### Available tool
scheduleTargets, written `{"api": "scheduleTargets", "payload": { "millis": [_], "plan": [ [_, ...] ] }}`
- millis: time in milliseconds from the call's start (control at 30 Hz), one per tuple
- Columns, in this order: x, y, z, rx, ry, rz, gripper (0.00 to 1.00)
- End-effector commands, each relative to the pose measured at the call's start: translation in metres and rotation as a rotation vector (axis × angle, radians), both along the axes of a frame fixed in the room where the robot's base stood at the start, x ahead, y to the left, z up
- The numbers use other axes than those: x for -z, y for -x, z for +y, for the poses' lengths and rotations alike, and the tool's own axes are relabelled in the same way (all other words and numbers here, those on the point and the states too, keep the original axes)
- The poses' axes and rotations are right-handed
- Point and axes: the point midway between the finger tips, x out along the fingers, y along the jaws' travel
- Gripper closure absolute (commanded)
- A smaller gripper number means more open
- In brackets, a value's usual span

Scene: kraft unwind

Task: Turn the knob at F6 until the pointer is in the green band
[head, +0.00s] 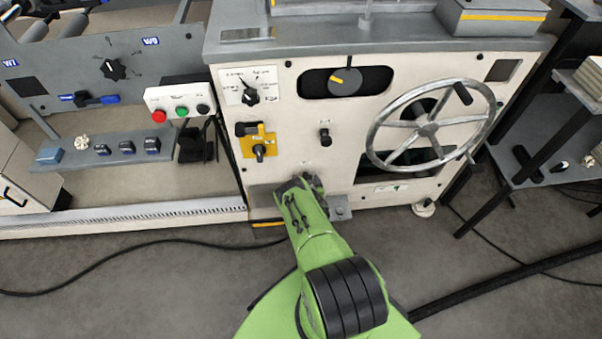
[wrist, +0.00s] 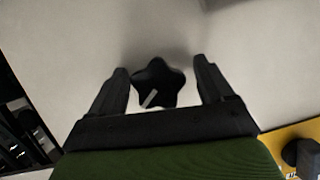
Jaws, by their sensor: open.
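A black star-shaped knob (wrist: 170,78) with a white pointer line stands out from a pale panel in the wrist view. Its line points to the lower left of that picture. My gripper (wrist: 160,68) is open, with one finger on each side of the knob and a visible gap at each side. In the head view my gripper (head: 309,182) is low at the front of the cream machine (head: 290,130) and hides this knob. I cannot see a green band around it, and no F6 label is readable.
A yellow plate with a black switch (head: 259,148) is up and left of my gripper. A small black knob (head: 325,137) is above it. A large handwheel (head: 429,129) stands out to the right. A dark cable (head: 130,268) lies on the floor.

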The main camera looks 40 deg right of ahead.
Motion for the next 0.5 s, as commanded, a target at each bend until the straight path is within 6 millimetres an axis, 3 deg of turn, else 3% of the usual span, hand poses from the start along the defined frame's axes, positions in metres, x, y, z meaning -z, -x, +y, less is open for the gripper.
{"api": "scheduleTargets", "payload": {
  "millis": [200,500],
  "plan": [
    [0.0000,0.0003,-0.0003,0.000,0.000,0.000,0.19],
    [-0.0001,-0.0001,0.0000,0.000,0.000,0.000,0.64]
  ]
}}
